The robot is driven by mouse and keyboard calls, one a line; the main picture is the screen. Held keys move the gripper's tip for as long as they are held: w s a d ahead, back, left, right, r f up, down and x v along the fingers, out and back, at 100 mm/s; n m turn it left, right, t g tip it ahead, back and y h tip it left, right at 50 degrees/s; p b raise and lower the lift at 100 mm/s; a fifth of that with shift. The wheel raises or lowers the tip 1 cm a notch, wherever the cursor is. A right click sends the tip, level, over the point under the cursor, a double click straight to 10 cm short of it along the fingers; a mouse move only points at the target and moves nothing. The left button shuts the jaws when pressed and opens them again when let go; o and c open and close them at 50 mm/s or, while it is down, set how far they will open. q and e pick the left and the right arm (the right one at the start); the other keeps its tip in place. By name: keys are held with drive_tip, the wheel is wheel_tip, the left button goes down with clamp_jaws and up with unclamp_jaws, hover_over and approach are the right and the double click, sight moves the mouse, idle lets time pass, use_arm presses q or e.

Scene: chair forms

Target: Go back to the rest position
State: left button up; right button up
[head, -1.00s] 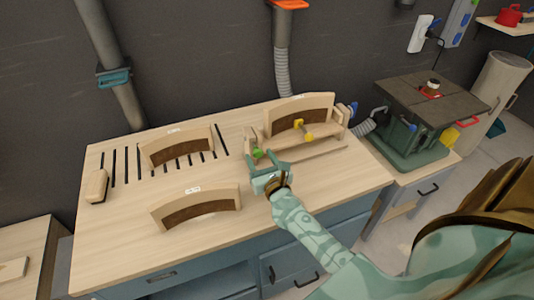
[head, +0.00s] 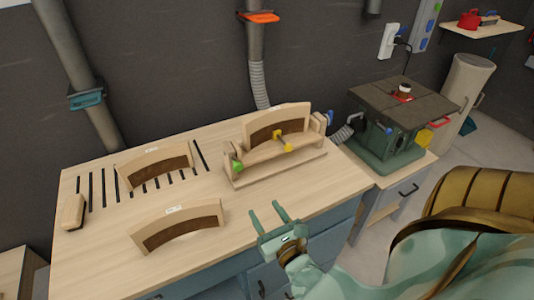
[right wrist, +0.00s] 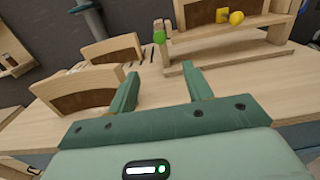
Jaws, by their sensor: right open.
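My right gripper (head: 267,220) is open and empty at the front edge of the workbench (head: 100,255). In the right wrist view its two green fingers (right wrist: 160,90) stand apart with only bench top between them. It touches none of the chair forms. One curved wooden form with a brown inner face (head: 178,228) lies near the bench front, and another (head: 153,165) lies behind it over the slots. A third form (head: 276,124) stands in the wooden jig (head: 270,160) at the back right, with a green and a yellow knob. My left gripper is not in view.
A wooden block (head: 74,211) lies at the bench's left end. A green machine with a dark table top (head: 390,103) stands on a cabinet to the right. Pipes (head: 255,80) run down the dark wall. Bare bench top lies between the front form and the jig.

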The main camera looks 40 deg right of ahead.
idle(0.4)
drive_tip(key=s+a+f+n+g+y, duration=0.1)
drive_tip(key=f+n, duration=0.3)
drive_tip(key=n, duration=0.1)
drive_tip(key=s+a+f+n+y, duration=0.1)
drive_tip(key=f+n, duration=0.2)
drive_tip(key=n, duration=0.3)
drive_tip(key=s+a+f+n+g+y, duration=0.1)
drive_tip(key=f+n+y, duration=0.1)
drive_tip(key=f+n, duration=0.2)
drive_tip(key=shift+a+f+n+g, duration=0.25)
drive_tip(key=shift+f+n+g, duration=0.05)
drive_tip(key=shift+n, duration=0.5)
drive_tip(key=s+a+f+n+g+y+b, duration=0.1)
drive_tip(key=s+f+n+g, duration=0.15)
drive_tip(key=f+n, duration=0.3)
drive_tip(key=s+a+f+n+g+y, duration=0.1)
drive_tip(key=s+f+n+g, duration=0.1)
drive_tip(key=s+f+n, duration=0.4)
drive_tip(key=s+d+f+n+g+h+b, duration=0.1)
drive_tip(key=s+f+n+g+b, duration=0.2)
drive_tip(key=s+f+n+g, duration=0.6)
drive_tip(key=s+f+n, duration=0.5)
drive_tip(key=s+f, duration=0.7)
drive_tip(key=s, duration=0.1)
drive_tip(key=shift+s+d+f+h, duration=0.15)
drive_tip(key=shift+d+f+h, duration=0.05)
drive_tip(key=shift+d+h, duration=0.15)
